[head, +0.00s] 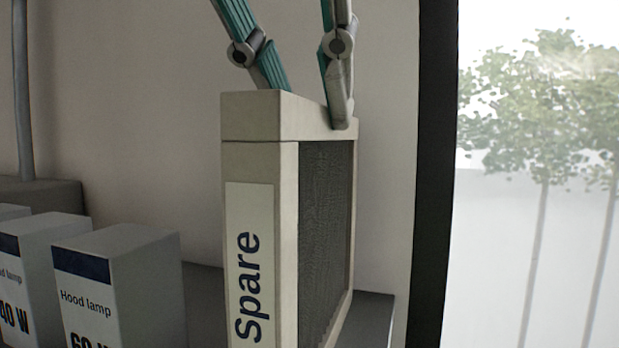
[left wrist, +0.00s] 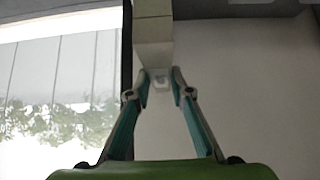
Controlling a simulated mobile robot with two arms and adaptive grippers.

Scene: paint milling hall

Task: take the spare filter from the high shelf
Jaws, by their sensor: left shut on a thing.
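The spare filter (head: 287,220) stands upright in the middle of the head view, a pale box frame with dark mesh on its side and a white label reading "Spare". My left gripper (head: 305,97) reaches down from above and is shut on the filter's top part, one finger on each side. The far finger's tip is hidden behind the filter. In the left wrist view the filter (left wrist: 153,35) shows between the fingertips of my left gripper (left wrist: 161,80). The filter's bottom is out of view, so I cannot tell whether it touches the shelf (head: 374,312). My right gripper is not in view.
Hood lamp boxes (head: 120,280) stand to the left of the filter, with a gap between. A grey block with a pole (head: 40,194) is behind them. The wall is behind the filter. A dark window frame (head: 432,180) and bright window are to the right.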

